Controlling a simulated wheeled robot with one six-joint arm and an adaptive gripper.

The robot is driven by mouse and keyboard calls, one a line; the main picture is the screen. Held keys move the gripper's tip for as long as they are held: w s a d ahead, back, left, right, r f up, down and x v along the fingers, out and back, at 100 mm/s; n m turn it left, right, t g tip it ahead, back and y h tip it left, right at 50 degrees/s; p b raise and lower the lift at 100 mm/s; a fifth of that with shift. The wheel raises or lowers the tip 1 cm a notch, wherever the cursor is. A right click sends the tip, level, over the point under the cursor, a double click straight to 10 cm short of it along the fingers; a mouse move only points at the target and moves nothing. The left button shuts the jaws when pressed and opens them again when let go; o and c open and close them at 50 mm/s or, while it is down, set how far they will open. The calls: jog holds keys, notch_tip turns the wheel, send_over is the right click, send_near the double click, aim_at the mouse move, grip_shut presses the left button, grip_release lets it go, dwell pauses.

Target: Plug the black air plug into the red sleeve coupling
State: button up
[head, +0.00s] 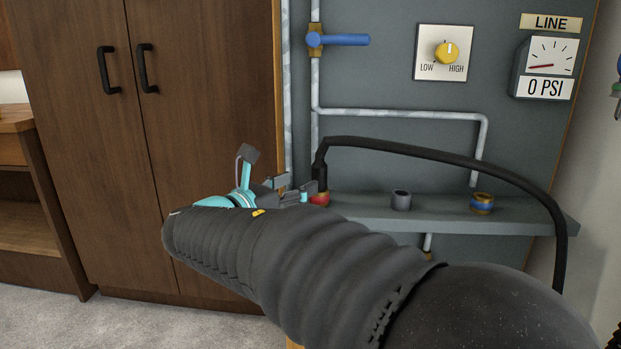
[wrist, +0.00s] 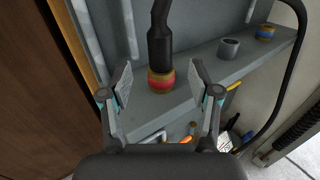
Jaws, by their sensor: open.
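The black air plug (head: 320,172) stands upright at the top of the red sleeve coupling (head: 319,199) on the grey shelf, its hose curving away to the right. In the wrist view the plug (wrist: 160,48) meets the coupling (wrist: 160,82), which shows red and brass bands. I cannot tell how deep the plug sits. My gripper (wrist: 162,77) is open, its fingers on either side of the coupling with gaps to both. In the head view my gripper (head: 300,192) is at the coupling's left and partly covers it.
A grey holder (head: 401,201) and a blue-banded brass coupling (head: 481,203) stand farther right on the shelf (head: 446,214). A blue-handled valve (head: 340,40), a yellow knob (head: 446,52) and a gauge reading 0 PSI (head: 545,68) are on the panel. Tools lie below the shelf.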

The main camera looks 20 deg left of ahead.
jog(key=shift+v, duration=2.25)
notch_tip(320, 180, down, 13)
jog(key=s+d+m+g+y, duration=0.2)
jog(key=s+m+g, duration=0.1)
jog(key=m+g, duration=0.25)
jog(key=s+d+f+m+g, duration=0.3)
jog(key=d+f+m+g, duration=0.3)
jog(key=d, duration=0.5)
jog(key=s+d+m+y, duration=0.1)
jog(key=s+d+m, duration=0.3)
jog(key=d, duration=0.5)
jog(key=s+d+m+y, duration=0.1)
jog(key=s+d+m, duration=0.3)
jog(key=d+m, duration=0.5)
jog(key=s+d+r+m+y, duration=0.1)
jog(key=s+d+m+y, duration=0.1)
jog(key=s+d+m, duration=0.2)
jog(key=shift+s+d+m, duration=0.3)
jog(key=shift+d+m, duration=1.45)
jog(key=shift+d, duration=1.15)
